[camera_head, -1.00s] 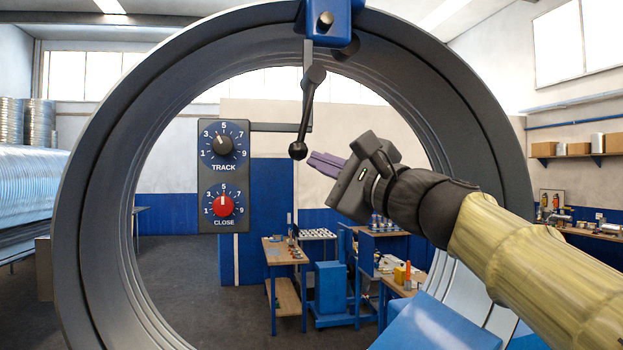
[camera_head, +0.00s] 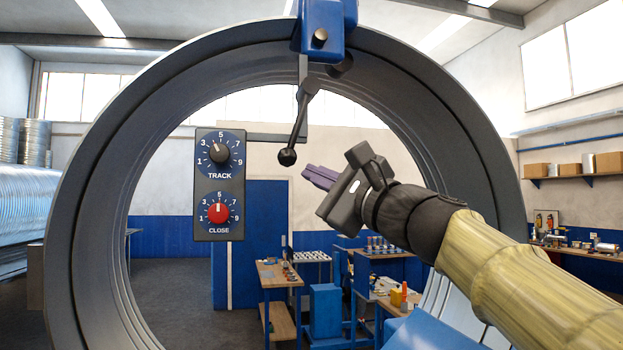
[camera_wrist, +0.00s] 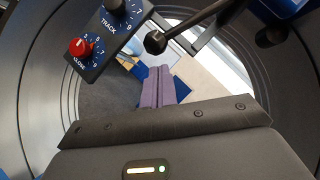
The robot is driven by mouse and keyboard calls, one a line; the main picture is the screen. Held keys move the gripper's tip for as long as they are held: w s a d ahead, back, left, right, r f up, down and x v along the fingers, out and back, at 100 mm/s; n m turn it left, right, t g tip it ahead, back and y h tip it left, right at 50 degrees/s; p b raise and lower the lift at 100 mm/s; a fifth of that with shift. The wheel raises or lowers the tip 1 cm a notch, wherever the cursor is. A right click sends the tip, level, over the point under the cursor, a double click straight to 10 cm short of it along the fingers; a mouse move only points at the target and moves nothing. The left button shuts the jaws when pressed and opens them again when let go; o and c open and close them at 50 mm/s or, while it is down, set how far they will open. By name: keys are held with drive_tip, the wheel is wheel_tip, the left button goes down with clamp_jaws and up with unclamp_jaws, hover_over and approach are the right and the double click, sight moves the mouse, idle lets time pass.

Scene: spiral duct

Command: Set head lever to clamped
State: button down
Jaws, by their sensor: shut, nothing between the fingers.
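The head lever (camera_head: 298,122) is a dark rod with a black ball knob at its lower end. It hangs below the blue head block (camera_head: 322,30) at the top of the ring and tilts slightly, knob to the lower left. My gripper (camera_head: 308,174) is shut and empty, its purple fingers to the lower right of the knob, with a gap in the picture. In the wrist view the lever (camera_wrist: 190,30) comes in from the upper right, its knob just above my shut purple fingers (camera_wrist: 158,70). I cannot tell the depth gap.
A control panel (camera_head: 220,226) with TRACK and CLOSE dials hangs left of the lever on a grey bracket (camera_head: 270,137). The large dark ring (camera_head: 95,180) surrounds the lever and panel. Workbenches (camera_head: 275,270) stand behind. The space inside the ring below the knob is open.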

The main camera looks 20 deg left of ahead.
drive_tip(key=w+b+v, duration=0.1)
drive_tip(key=b+v, duration=0.5)
drive_tip(key=v, duration=0.5)
drive_tip(key=shift+w+d+f+b, duration=0.2)
drive_tip(key=shift+d+f+b, duration=0.25)
drive_tip(key=shift+d, duration=0.2)
